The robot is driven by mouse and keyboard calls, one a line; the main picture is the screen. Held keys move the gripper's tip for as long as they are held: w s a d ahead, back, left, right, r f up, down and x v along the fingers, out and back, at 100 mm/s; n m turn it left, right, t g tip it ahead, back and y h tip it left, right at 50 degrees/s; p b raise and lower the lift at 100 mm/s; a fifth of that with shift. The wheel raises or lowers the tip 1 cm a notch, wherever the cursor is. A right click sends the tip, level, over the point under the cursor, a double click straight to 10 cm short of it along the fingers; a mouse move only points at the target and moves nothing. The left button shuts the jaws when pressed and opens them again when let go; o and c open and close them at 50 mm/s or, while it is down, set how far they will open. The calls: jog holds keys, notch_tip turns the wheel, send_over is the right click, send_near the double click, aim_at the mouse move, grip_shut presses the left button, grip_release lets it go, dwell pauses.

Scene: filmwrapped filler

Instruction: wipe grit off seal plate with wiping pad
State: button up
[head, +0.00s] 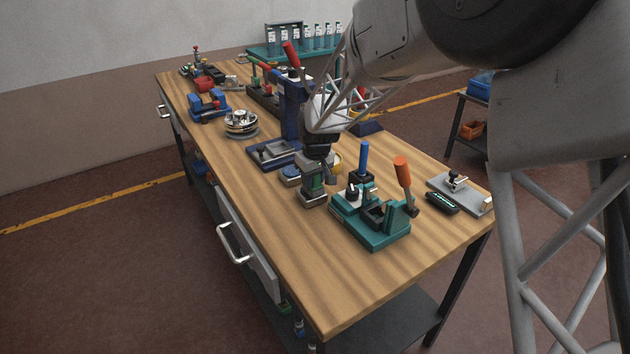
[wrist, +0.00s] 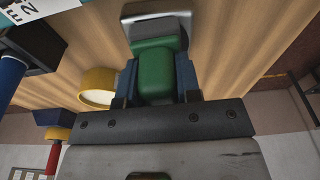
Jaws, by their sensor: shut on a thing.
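My gripper (head: 317,176) is at the middle of the bench and points down. In the wrist view its fingers (wrist: 156,88) are shut on the green grip of what looks like the wiping pad (wrist: 154,62). The pad's green grip and grey base (head: 312,200) also show in the head view, low over or on the wood; I cannot tell if it touches. Left of the teal fixture (head: 372,236), the pad is apart from it. I cannot make out for sure which part is the seal plate, and no grit is visible at this size.
A blue press (head: 291,112) with a red lever stands just behind my gripper. A yellow ring (wrist: 97,88) is close beside it. A grey plate with a clamp (head: 470,196) lies at right. The front bench top is clear.

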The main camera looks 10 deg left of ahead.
jog(key=shift+w+a, duration=0.25)
jog(key=shift+w, duration=0.1)
jog(key=shift+w+a, duration=0.55)
jog(key=shift+w+a+f, duration=0.1)
jog(key=shift+w+a, duration=0.15)
jog(key=shift+w, duration=0.05)
jog(key=shift+w+a, duration=0.2)
jog(key=shift+w, duration=0.05)
jog(key=r, duration=0.3)
jog(key=shift+w+a, duration=0.25)
jog(key=shift+w, duration=0.05)
jog(key=shift+r, duration=2.75)
jog(key=shift+f, duration=0.2)
